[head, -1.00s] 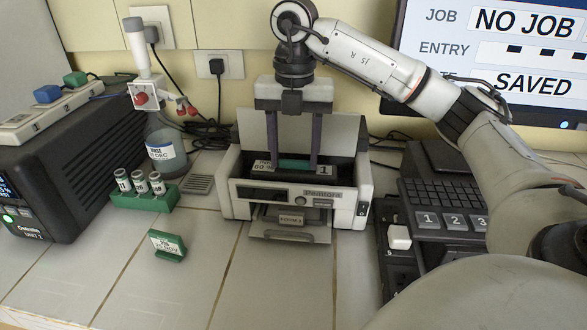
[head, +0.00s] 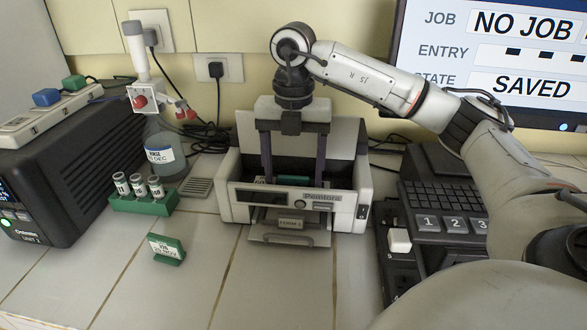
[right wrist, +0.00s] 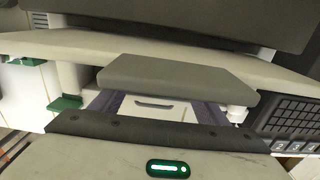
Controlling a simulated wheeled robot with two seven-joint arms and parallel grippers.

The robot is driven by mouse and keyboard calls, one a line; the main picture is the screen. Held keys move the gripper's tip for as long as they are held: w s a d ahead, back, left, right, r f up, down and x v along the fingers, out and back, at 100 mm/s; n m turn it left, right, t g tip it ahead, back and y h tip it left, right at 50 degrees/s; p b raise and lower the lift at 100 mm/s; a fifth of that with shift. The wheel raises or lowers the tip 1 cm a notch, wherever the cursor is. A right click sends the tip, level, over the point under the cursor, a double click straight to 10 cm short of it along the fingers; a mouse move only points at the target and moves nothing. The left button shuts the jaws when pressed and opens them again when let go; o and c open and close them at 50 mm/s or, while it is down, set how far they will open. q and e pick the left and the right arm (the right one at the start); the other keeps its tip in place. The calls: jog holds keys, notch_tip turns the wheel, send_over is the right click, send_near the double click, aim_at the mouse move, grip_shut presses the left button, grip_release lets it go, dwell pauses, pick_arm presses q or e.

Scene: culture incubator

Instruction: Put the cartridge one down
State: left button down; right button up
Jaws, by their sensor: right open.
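The printer (head: 352,205) stands in the middle of the bench with its top bay open. Cartridge one, with a green strip (head: 293,178) on top, sits low in that bay, mostly hidden behind the printer's front wall. My right gripper (head: 295,174) points straight down into the bay from above. Its two dark purple fingers are apart, one toward each end of the cartridge, and their tips are hidden by the front wall. The fingers also show in part in the right wrist view (right wrist: 158,108). My left gripper is not in view.
A green rack (head: 150,207) with three vials and a green label stand (head: 168,249) are left of the printer, near a bottle (head: 163,155) and a black unit (head: 60,180). A keypad console (head: 445,224) is close on the right.

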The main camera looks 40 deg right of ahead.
aim_at(293, 177)
notch_tip(293, 177, up, 12)
jog(key=p, duration=0.4)
jog(key=shift+r, duration=0.15)
jog(key=shift+a, duration=0.1)
